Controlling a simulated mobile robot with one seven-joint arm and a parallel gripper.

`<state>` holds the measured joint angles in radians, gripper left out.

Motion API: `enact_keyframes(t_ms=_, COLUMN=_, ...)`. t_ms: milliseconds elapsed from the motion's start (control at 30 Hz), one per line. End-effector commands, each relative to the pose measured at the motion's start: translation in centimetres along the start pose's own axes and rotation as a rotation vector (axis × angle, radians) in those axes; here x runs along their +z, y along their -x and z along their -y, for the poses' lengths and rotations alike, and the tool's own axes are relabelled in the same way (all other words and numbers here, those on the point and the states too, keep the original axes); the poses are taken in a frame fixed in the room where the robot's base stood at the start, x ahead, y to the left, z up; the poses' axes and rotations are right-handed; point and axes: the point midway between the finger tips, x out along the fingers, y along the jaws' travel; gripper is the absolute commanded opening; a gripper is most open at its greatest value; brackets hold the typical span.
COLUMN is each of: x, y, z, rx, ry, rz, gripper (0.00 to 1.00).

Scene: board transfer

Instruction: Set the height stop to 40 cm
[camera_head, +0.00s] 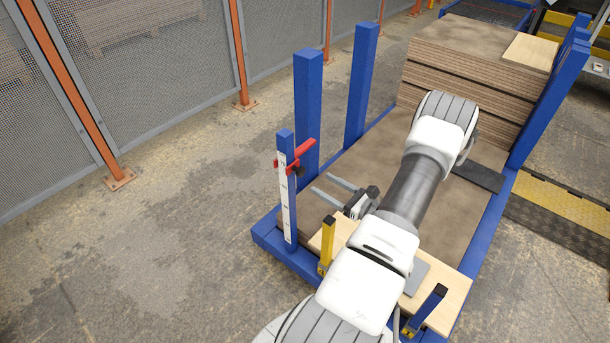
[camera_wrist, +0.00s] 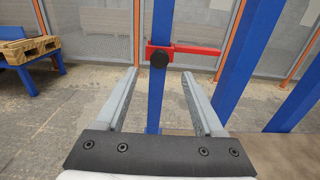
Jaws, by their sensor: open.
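The height stop (camera_head: 303,153) is a red slider with a horizontal arm on a blue post (camera_head: 286,190). A white scale runs down the post; its figures are too small to read. The stop sits near the top of the post. In the wrist view the red stop (camera_wrist: 187,50) has a round black knob (camera_wrist: 159,58) facing me. My gripper (camera_head: 325,188) is open and empty, to the right of the post and below the stop. In the wrist view my gripper's fingers (camera_wrist: 167,85) lie on either side of the post, below the knob and not touching it.
Blue uprights (camera_head: 307,120) stand behind the post. A stack of brown boards (camera_head: 460,70) is at the back right. The floor at left is clear up to the mesh fence.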

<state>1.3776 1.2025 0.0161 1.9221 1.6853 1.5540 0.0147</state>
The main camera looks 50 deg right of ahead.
Motion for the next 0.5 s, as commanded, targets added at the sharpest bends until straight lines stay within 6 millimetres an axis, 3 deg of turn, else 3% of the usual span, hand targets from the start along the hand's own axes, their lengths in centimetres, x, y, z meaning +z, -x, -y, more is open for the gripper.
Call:
enact_keyframes(t_ms=200, x=-0.1, y=-4.7, z=-0.1, rx=0.005, ry=0.001, rz=0.001, gripper=0.7)
enact_keyframes(t_ms=500, x=0.0, y=-7.8, z=0.0, rx=0.001, ry=0.002, rz=0.0, gripper=0.7)
